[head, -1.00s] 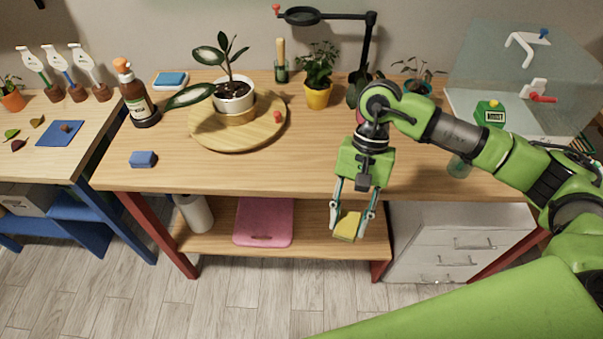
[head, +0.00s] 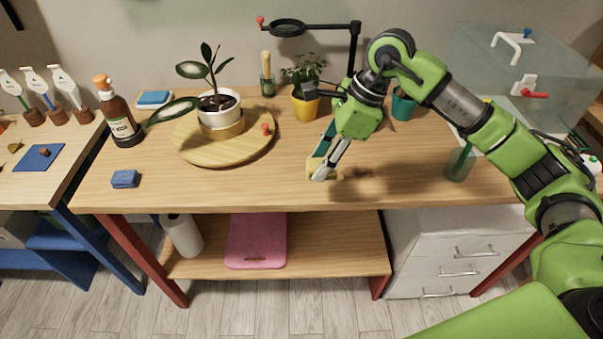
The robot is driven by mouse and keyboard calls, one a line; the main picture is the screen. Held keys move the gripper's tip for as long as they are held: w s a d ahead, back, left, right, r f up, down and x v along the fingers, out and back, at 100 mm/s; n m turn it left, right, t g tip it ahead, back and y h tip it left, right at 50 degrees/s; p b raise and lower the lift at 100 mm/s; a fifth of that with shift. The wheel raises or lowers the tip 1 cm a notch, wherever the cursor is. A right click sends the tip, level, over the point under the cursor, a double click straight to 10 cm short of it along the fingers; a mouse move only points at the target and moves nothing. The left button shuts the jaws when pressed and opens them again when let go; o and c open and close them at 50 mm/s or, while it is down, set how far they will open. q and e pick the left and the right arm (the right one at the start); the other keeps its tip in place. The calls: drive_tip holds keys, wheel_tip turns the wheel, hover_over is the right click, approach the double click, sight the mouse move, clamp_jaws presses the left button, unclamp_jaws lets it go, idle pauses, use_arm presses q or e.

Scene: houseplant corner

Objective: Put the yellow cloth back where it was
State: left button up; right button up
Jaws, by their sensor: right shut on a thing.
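My right gripper (head: 323,170) is shut on the yellow cloth (head: 313,166). It holds the cloth above the front middle of the wooden workbench (head: 240,195), right of the round wooden board. Only a small yellow part shows; the fingers hide much of the cloth. A shadow lies on the bench to the right of the gripper. I cannot tell how far the cloth is above the surface. My left gripper is not in view.
A round wooden board (head: 190,152) carries a white-potted plant (head: 220,112). A blue sponge-like block (head: 124,178) lies at the front left. A yellow pot (head: 305,107) and a teal pot (head: 403,106) stand behind. A glass jar (head: 459,164) stands right. A pink board (head: 256,240) lies on the lower shelf.

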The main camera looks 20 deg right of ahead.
drive_tip(key=w+f+b, duration=0.1)
drive_tip(key=w+f, duration=0.1)
drive_tip(key=w+a+f+b, duration=0.1)
drive_tip(key=w+f, duration=0.1)
drive_tip(key=w+a+f, duration=0.1)
drive_tip(key=w+f, duration=0.1)
drive_tip(key=shift+w+f+b, duration=0.15)
drive_tip(key=shift+w+b, duration=0.05)
drive_tip(key=shift+b, duration=0.2)
drive_tip(key=shift+w+a+f, duration=0.1)
drive_tip(key=shift+w+f, duration=0.05)
drive_tip(key=shift+f, duration=0.1)
wheel_tip(320, 180, down, 3)
drive_tip(key=shift+w+r+b, duration=0.1)
drive_tip(key=shift+b, duration=0.8)
drive_tip(key=shift+f, duration=0.3)
drive_tip(key=o, duration=1.1)
